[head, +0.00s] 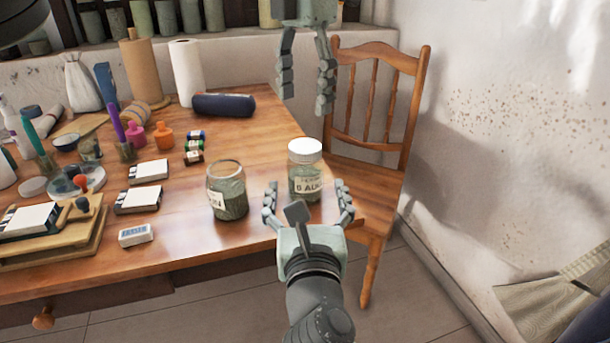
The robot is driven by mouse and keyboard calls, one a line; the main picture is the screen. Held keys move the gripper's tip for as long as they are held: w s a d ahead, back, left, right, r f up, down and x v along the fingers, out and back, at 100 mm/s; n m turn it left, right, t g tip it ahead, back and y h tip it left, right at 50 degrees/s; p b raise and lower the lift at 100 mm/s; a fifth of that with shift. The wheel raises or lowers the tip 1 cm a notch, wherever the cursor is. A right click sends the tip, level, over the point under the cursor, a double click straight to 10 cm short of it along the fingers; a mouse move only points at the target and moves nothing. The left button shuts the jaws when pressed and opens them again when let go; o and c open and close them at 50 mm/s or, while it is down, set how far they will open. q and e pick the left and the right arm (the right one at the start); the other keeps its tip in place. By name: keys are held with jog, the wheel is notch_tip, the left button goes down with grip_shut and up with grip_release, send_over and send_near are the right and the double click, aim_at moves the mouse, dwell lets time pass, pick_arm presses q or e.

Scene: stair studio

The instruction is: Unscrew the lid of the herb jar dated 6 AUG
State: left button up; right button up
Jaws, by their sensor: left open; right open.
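The herb jar dated 6 AUG (305,185) stands upright near the table's right corner, with its label facing me. Its white lid (305,147) sits on top. My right gripper (308,192) is open, low in front of the jar, with one finger on each side of it; I cannot tell whether they touch the glass. My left gripper (306,105) is open and empty, above the lid with its fingers pointing down, clear of it. A second herb jar (227,190), with no lid on it, stands to the left, its label partly turned away.
The wooden table (265,125) has its edge just beside the jar. A wooden chair (408,110) stands close behind and right. A dark blue case (223,105), paper rolls, small boxes and an eraser (135,235) lie to the left.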

aim_at(306, 179)
jog(key=shift+w+a, duration=0.1)
jog(key=shift+w, duration=3.1)
